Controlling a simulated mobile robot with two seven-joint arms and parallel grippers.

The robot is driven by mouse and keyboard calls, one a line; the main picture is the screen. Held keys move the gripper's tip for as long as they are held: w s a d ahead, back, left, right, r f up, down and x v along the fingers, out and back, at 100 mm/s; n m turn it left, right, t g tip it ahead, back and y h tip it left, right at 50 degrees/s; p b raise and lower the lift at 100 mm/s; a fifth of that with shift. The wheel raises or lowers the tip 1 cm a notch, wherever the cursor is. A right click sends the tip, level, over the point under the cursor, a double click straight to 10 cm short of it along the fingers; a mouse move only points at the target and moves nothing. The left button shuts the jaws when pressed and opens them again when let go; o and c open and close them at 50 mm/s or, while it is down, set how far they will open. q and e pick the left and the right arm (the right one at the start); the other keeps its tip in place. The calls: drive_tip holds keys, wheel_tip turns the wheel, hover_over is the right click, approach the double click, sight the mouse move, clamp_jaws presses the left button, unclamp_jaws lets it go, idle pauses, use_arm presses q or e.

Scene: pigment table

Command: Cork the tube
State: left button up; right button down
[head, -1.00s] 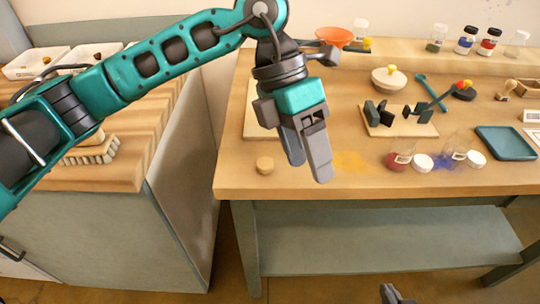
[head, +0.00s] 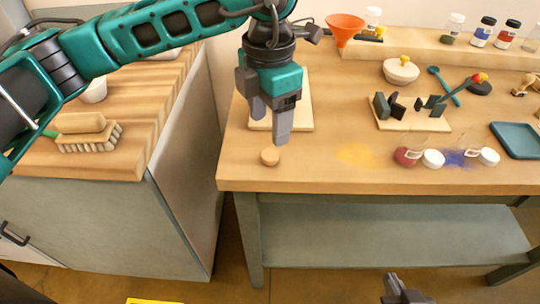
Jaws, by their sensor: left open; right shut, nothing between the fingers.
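A small round tan cork (head: 270,157) lies on the wooden table near its front left corner. My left gripper (head: 269,124) points down, open and empty, just above and behind the cork in the picture; its fingers look apart from it. No tube is clear to me. Two clear glass vessels stand or lie at the right front, one with red powder (head: 404,157) and one by blue powder; I cannot tell whether either is the tube. A low holder with dark upright jaws (head: 412,121) stands behind them. My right gripper (head: 396,288) is shut and empty, low in front of the table.
A pale board (head: 299,112) lies beside my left gripper. Several jars stand on the back ledge. Yellow powder (head: 356,154) marks the bare table front.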

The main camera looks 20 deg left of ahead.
sight(269, 155)
use_arm(q)
wheel_tip(269, 155, down, 2)
drive_tip(key=shift+f, duration=0.4)
wheel_tip(269, 155, down, 5)
drive_tip(key=shift+a+f, duration=0.1)
drive_tip(key=shift+f, duration=0.05)
idle(0.4)
drive_tip(key=c, duration=1.1)
drive_tip(key=shift+c, duration=0.2)
